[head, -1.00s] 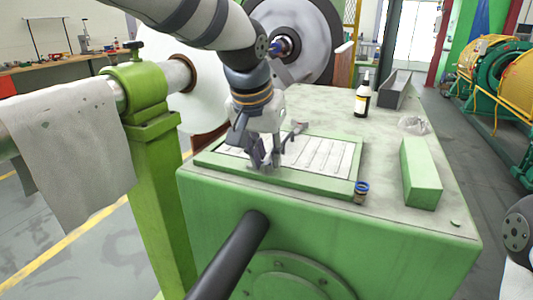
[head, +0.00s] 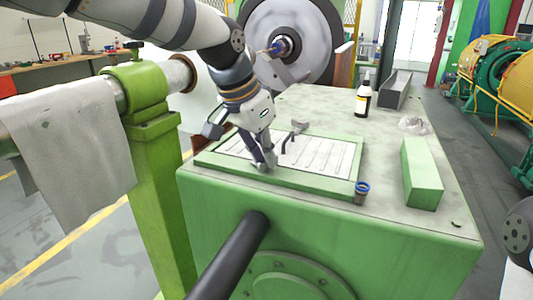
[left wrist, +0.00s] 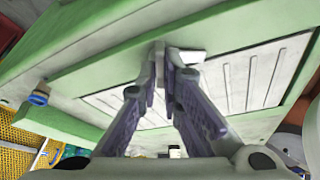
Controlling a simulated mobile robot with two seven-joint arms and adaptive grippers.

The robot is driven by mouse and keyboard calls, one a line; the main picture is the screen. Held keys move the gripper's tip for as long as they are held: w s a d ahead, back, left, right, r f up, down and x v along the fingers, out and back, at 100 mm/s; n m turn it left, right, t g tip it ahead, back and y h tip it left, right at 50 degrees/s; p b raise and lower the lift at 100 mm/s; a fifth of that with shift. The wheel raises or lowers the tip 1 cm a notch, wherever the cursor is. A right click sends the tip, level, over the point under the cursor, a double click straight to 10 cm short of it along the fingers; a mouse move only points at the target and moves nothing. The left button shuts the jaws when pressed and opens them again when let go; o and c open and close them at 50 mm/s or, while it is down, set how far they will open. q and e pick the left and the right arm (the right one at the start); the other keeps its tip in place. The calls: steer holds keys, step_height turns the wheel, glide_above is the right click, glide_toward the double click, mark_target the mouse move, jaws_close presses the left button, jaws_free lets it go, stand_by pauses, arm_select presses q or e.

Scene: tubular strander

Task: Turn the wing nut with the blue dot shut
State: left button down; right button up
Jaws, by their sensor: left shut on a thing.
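My left gripper (head: 264,162) is shut at the near edge of the green-framed panel (head: 310,180) on the green cabinet. In the left wrist view its fingertips (left wrist: 165,75) come together at the frame, and a pale grey piece (left wrist: 190,57), which looks like part of the wing nut, shows right at the tips. The fingers hide most of the nut; no blue dot shows on it. A grey lever-like piece on a dark bent stem (head: 299,126) stands at the panel's far edge, apart from the gripper. My right gripper is not in view.
A small blue-rimmed jar (head: 361,192) stands just right of the frame. A green block (head: 421,175), a dark bottle (head: 362,95), a grey channel (head: 397,89) and a crumpled clear bag (head: 414,125) lie farther right. A black bar (head: 232,252) juts from the cabinet front.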

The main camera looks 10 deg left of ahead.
arm_select(q)
steer(key=m, duration=0.2)
steer(key=shift+w+f+m+g+h, duration=0.1)
steer(key=shift+m+g+h, duration=0.3)
steer(key=m+g+b, duration=0.1)
steer(key=m, duration=0.1)
steer(key=shift+w+a+f+m, duration=0.1)
steer(key=shift+m, duration=0.2)
steer(key=m, duration=0.2)
steer(key=m+g+h+b, duration=0.1)
steer(key=m, duration=0.1)
steer(key=shift+g, duration=0.3)
steer(key=shift+w+m+g+b, duration=0.1)
steer(key=shift+m+g+b, duration=0.6)
steer(key=shift+m, duration=1)
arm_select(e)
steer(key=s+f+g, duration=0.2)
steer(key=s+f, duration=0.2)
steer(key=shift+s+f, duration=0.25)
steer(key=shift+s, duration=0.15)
arm_select(q)
steer(key=shift+r, duration=0.2)
steer(key=c, duration=1.8)
jaws_free()
steer(key=shift+o, duration=0.2)
